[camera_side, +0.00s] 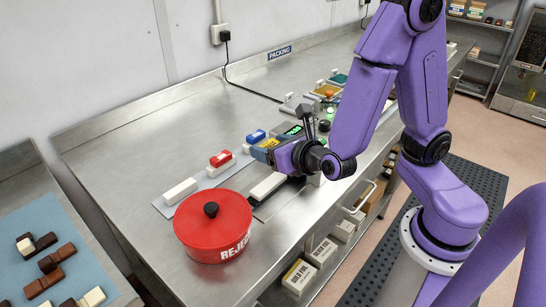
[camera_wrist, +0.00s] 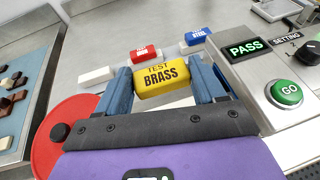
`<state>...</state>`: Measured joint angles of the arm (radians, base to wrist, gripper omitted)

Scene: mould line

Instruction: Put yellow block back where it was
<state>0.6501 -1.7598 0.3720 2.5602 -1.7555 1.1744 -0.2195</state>
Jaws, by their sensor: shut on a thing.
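The yellow block (camera_wrist: 160,80), marked TEST BRASS, is between the two blue fingers of my gripper (camera_wrist: 165,88). In the side view my gripper (camera_side: 268,149) is over the bench with a small part of the yellow block (camera_side: 270,143) showing. A red block (camera_side: 220,158) and a blue block (camera_side: 256,136) sit on white bases in a row on a grey strip (camera_side: 208,181). A white piece (camera_side: 180,191) at the near end of that row has nothing on it. The gap under the held block is hard to judge.
A red tub (camera_side: 212,233) marked REJECT, with a black knob, stands close in front of the row. A machine with a lit PASS display (camera_wrist: 247,48) and green GO button (camera_wrist: 287,93) is at right. A chocolate tray (camera_side: 85,230) is at left. The bench's left part is clear.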

